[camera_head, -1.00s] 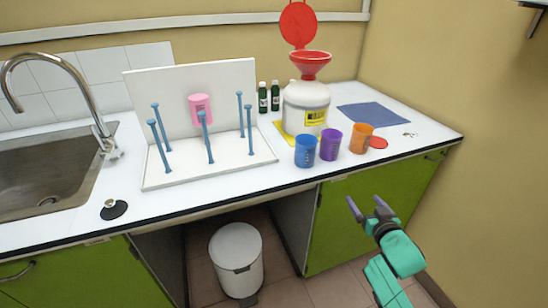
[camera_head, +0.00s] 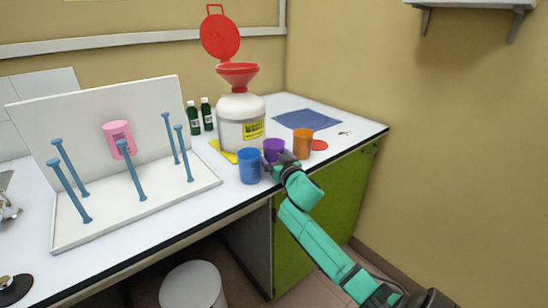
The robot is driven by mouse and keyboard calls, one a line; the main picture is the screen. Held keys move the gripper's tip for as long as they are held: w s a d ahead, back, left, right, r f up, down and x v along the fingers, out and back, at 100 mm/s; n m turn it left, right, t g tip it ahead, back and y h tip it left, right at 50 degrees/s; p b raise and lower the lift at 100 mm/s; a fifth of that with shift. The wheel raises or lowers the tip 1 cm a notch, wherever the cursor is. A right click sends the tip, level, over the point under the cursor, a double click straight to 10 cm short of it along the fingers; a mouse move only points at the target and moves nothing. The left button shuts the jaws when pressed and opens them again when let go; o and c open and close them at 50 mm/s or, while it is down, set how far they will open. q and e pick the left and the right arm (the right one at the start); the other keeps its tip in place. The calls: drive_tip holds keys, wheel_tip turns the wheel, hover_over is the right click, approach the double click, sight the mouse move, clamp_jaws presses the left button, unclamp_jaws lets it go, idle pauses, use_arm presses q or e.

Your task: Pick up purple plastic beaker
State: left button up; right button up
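The purple plastic beaker (camera_head: 272,148) stands on the white counter between a blue beaker (camera_head: 249,166) and an orange beaker (camera_head: 302,144). My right gripper (camera_head: 275,160) is at the purple beaker's front, low on its side, and covers its lower part. The fingers are small and partly hidden against the beaker, so I cannot tell whether they are closed on it. My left gripper is not in view.
A white waste container (camera_head: 240,122) with a red funnel stands behind the beakers. A white drying rack (camera_head: 130,215) holding a pink beaker (camera_head: 118,137) is at left. A red disc (camera_head: 319,145) and blue mat (camera_head: 307,118) lie to the right.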

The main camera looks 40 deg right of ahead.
drive_tip(key=shift+w+d+f, duration=0.1)
drive_tip(key=shift+w, duration=0.3)
drive_tip(key=shift+s, duration=0.1)
drive_tip(key=c, duration=1.2)
